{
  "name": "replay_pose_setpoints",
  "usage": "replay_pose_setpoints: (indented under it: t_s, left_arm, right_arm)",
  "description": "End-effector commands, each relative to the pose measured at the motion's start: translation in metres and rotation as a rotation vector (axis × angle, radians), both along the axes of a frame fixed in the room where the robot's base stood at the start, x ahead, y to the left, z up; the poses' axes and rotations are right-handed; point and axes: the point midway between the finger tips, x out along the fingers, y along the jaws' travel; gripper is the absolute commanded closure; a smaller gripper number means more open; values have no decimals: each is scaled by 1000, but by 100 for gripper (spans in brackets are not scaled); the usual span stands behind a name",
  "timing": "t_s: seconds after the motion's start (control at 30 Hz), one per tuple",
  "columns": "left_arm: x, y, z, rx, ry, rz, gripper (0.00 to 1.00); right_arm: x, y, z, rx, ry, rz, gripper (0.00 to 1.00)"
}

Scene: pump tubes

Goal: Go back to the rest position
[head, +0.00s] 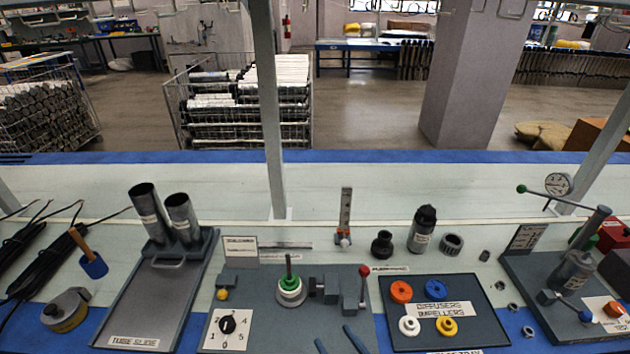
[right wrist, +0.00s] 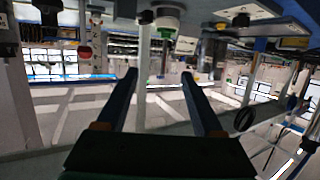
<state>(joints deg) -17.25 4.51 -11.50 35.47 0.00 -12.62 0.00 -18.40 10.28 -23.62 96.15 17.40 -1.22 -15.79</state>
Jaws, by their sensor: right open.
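The tips of my right gripper (head: 336,338) show as two dark blue fingers at the bottom edge of the head view, just in front of the middle fixture plate (head: 260,338). In the right wrist view my right gripper (right wrist: 158,75) has its fingers spread wide with nothing between them. That view looks upside down, with the bench items along its top. My left gripper is not seen. A post with stacked white and green rings (head: 290,288) stands on the middle fixture. Two dark tubes (head: 164,215) lean on the tube slide (head: 130,310).
The diffusers and impellers tray (head: 470,312) holds orange, blue, white and yellow wheels. A press with a gauge (head: 558,184) stands at the right. Dark fittings (head: 422,228) stand behind the tray. A grey upright (head: 268,100) rises at the bench back. The pale rear strip is mostly clear.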

Motion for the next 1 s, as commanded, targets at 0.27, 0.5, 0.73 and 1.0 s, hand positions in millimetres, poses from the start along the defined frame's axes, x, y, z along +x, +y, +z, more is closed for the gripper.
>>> replay_pose_setpoints:
  t_s: [0.27,0.5,0.73,1.0]
  left_arm:
    - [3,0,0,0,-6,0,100]
    - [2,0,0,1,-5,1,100]
    - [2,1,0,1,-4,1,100]
    - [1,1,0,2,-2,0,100]
  right_arm:
    - [-26,-28,-84,-102,220,-42,31]
    - [-102,-78,-192,-235,569,-112,31]
    - [-245,-132,-272,-371,1017,-194,31]
    - [-290,-143,-281,-403,1140,-213,31]
